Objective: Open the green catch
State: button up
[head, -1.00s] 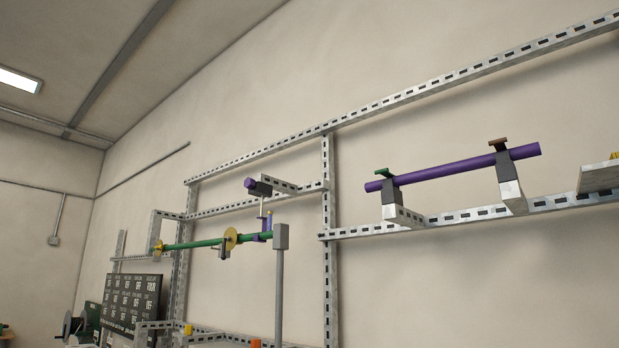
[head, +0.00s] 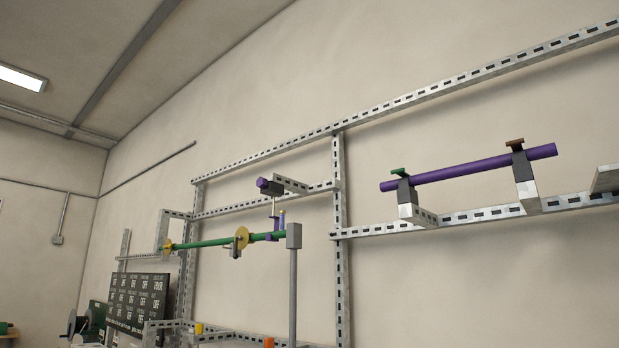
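The green catch (head: 399,171) sits on top of the left dark clamp block (head: 405,191), at the left end of a purple pipe (head: 460,170). The block stands on a pale bracket fixed to a slotted metal rail. A brown catch (head: 514,142) tops the other clamp block (head: 522,166) near the pipe's right end. The pipe runs through both blocks. Both catches look like small flat tabs lying across the block tops; I cannot tell at this size whether they are latched. My gripper is not in view.
Slotted metal rails (head: 480,213) run along the beige wall. At left, a green rod (head: 205,243) with yellow discs reaches to a grey post (head: 292,290). A dark sign board (head: 138,297) stands lower left. A grey plate (head: 606,178) juts in at the right edge.

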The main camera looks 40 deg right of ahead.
aim_at(401, 172)
jog(key=u, duration=0.35)
jog(key=k, duration=1)
jog(key=z, duration=1.15)
jog(key=i, duration=0.5)
jog(key=z, duration=0.05)
